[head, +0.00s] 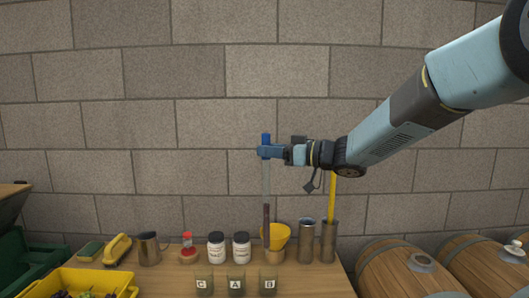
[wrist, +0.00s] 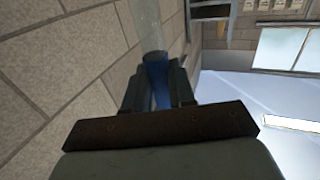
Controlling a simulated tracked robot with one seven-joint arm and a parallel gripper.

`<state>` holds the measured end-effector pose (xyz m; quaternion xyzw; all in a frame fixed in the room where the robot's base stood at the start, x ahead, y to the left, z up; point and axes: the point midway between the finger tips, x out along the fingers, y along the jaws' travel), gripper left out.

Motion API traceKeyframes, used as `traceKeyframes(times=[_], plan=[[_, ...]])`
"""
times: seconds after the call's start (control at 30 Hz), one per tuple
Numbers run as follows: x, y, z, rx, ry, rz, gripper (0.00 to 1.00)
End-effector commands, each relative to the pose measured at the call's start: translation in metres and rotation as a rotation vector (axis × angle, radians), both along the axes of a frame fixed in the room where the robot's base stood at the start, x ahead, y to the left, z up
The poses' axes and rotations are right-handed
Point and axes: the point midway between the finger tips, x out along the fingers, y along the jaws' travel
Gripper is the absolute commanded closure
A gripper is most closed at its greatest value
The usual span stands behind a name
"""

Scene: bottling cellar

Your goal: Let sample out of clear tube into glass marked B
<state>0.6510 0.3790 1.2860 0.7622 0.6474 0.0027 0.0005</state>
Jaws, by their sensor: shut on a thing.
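My gripper (head: 270,152) is shut on the blue top of the clear tube (head: 266,185). The tube hangs upright, with a dark sample in its lower part. Its lower end is over the glass marked B (head: 268,274), apparently above the rim; I cannot tell the exact depth alignment. The glass marked A (head: 236,274) and the glass marked C (head: 204,274) stand to its left at the table's front. In the wrist view, the gripper (wrist: 157,88) holds the blue top (wrist: 157,75), and the pale tube (wrist: 147,25) runs away from it.
A yellow funnel (head: 281,235) is close beside the tube's lower end. Metal cylinders (head: 306,243) stand to its right. White jars (head: 241,247), a metal jug (head: 149,250) and a yellow crate (head: 75,280) are to the left. Barrels (head: 400,270) lie at right.

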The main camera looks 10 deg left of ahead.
Motion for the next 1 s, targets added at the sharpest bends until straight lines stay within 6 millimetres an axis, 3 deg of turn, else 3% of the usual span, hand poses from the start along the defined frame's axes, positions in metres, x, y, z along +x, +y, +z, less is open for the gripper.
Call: traceKeyframes(times=[0.7, 1.0], plan=[[-0.001, 0.0, -0.037, -0.004, 0.008, 0.029, 1.0], [-0.002, 0.0, -0.043, -0.004, 0.006, 0.029, 1.0]])
